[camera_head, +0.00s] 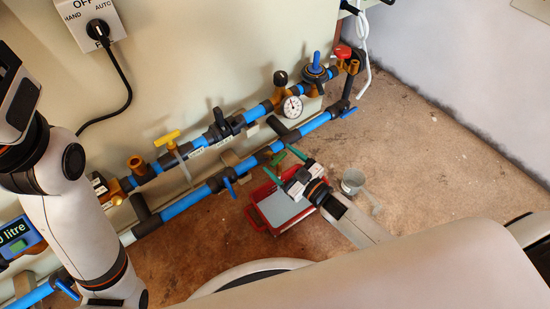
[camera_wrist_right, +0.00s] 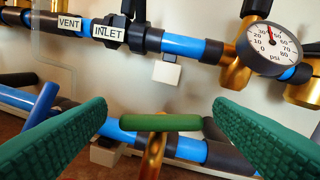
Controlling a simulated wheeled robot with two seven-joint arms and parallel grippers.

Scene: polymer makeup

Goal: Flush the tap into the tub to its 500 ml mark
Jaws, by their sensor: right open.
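A green lever handle (camera_wrist_right: 160,123) on a brass tap (camera_wrist_right: 153,157) is fixed to the lower blue pipe. In the head view the green handle (camera_head: 277,158) shows just beyond my right gripper (camera_head: 285,166). In the right wrist view my right gripper (camera_wrist_right: 160,110) is open, its green ribbed fingers on either side of the handle, with gaps between. A red tub or tray (camera_head: 257,219) with a pale grey-white inside is on the floor below, partly hidden by my right gripper. I cannot read its marks or tell its level.
Blue pipes with a pressure gauge (camera_head: 292,107), a yellow valve handle (camera_head: 167,138) and a blue lever (camera_head: 230,188) run along the wall. A grey metal container (camera_head: 352,181) stands on the floor to the right. Open brown floor lies beyond it.

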